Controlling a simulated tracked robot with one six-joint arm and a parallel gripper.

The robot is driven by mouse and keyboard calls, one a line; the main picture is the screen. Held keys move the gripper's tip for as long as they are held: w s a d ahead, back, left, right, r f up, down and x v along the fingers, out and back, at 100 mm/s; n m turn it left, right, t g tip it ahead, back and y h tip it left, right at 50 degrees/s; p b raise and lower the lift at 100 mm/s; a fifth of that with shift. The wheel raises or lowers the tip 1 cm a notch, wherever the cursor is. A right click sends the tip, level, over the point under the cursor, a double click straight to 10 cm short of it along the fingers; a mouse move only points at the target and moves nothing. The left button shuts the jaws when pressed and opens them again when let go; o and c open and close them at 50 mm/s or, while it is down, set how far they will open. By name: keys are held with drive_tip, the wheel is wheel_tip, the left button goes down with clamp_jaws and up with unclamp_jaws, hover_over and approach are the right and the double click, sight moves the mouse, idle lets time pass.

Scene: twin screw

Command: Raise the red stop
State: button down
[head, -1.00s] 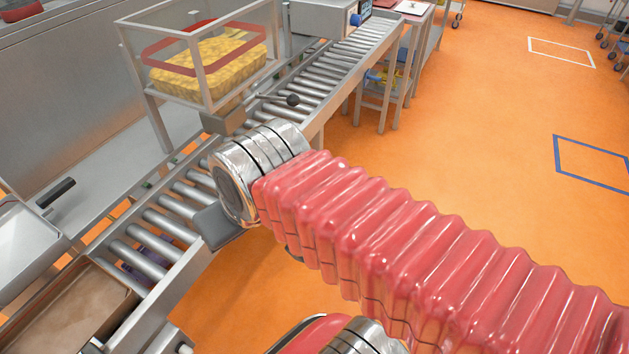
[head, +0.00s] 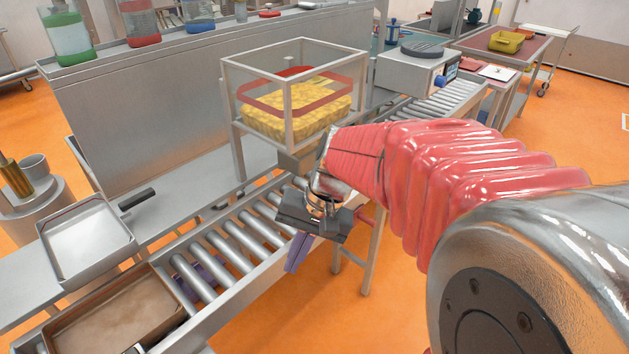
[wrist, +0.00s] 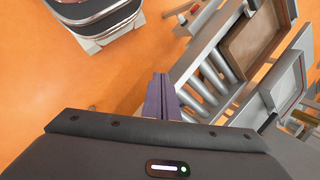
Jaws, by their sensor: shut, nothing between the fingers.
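My gripper (head: 292,266) has purple fingers, shut together and empty. It hangs at the near side of the roller conveyor (head: 243,243), with its fingers pointing down beside the conveyor's side rail. In the wrist view its fingers (wrist: 160,80) show against the orange floor, next to the rollers. I cannot pick out the red stop with certainty. A small red piece (head: 366,217) shows beside the conveyor, just right of my gripper, partly hidden by my arm. My red-sleeved arm also covers part of the conveyor behind the gripper.
A clear box (head: 231,75) with yellow pieces and a red band stands over the conveyor. A brown-bottomed tray (head: 110,320) sits at the conveyor's near end. A purple thing shows below the rollers. Orange floor right is open.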

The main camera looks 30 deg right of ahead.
drive_tip(key=w+d+f+m+t+y, duration=0.35)
drive_tip(key=w+d+f+m, duration=0.3)
drive_tip(key=d+f, duration=0.25)
drive_tip(key=w+d+f+m+t+y, duration=0.3)
drive_tip(key=w+d+f+m+y, duration=0.2)
drive_tip(key=d+f+m, duration=0.4)
drive_tip(key=s+d+f+m+t+h, duration=0.2)
drive_tip(key=d+f+m+t, duration=0.4)
drive_tip(key=d, duration=0.3)
drive_tip(key=s+d+f+m+t+h, duration=0.3)
drive_tip(key=d+f+m+t, duration=0.3)
drive_tip(key=d+f, duration=0.3)
drive_tip(key=shift+s+d+f+h, duration=0.15)
drive_tip(key=shift+s+d+h, duration=0.1)
drive_tip(key=shift+d+h, duration=0.55)
drive_tip(key=shift+w+m, duration=0.1)
drive_tip(key=shift+m, duration=0.15)
drive_tip(key=w+a+r, duration=0.2)
drive_tip(key=w+r, duration=0.4)
drive_tip(key=w, duration=0.3)
drive_tip(key=shift+w+r, duration=0.15)
drive_tip(key=shift+w, duration=0.05)
